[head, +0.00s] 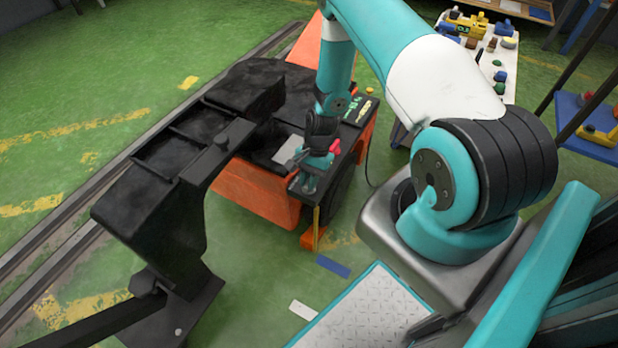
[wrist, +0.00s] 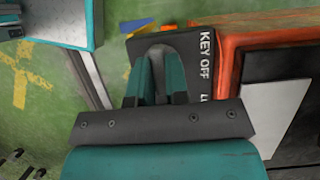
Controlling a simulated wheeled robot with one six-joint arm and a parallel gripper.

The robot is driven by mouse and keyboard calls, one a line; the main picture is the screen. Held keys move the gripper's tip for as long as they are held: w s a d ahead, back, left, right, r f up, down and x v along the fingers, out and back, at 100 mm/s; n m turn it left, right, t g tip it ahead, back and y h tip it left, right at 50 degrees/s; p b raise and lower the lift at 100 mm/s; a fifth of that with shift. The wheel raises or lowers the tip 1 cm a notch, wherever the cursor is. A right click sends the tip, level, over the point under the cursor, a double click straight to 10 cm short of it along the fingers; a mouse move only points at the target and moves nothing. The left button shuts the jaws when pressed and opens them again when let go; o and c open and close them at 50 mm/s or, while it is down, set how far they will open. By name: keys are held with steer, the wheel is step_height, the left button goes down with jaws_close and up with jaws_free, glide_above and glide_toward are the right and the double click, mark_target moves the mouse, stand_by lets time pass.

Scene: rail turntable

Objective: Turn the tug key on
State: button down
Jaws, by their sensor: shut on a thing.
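The tug (head: 250,190) is an orange and black vehicle beside the rails in the head view. A dark panel at its side carries white lettering "KEY OFF" (wrist: 206,52) in the wrist view. My gripper (wrist: 160,70) points down at this panel, its two teal fingers close together. It is shut on the dark tug key (wrist: 160,50), which is mostly hidden between the fingertips. In the head view my gripper (head: 312,170) is over the panel at the tug's near right corner. The key cannot be made out there. I cannot tell its exact angle.
A black frame (head: 180,180) stands on the left, near the tug. A red knob (head: 335,147) is close to my gripper. A table with yellow and blue parts (head: 482,45) stands at the back right. Green floor is open on the far left.

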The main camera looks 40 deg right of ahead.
steer(key=shift+d, duration=0.15)
stand_by(0.4)
steer(key=c, duration=1.1)
jaws_free()
steer(key=shift+r, duration=0.1)
steer(key=p+v, duration=0.3)
steer(key=v, duration=1.4)
steer(key=shift+r, duration=0.15)
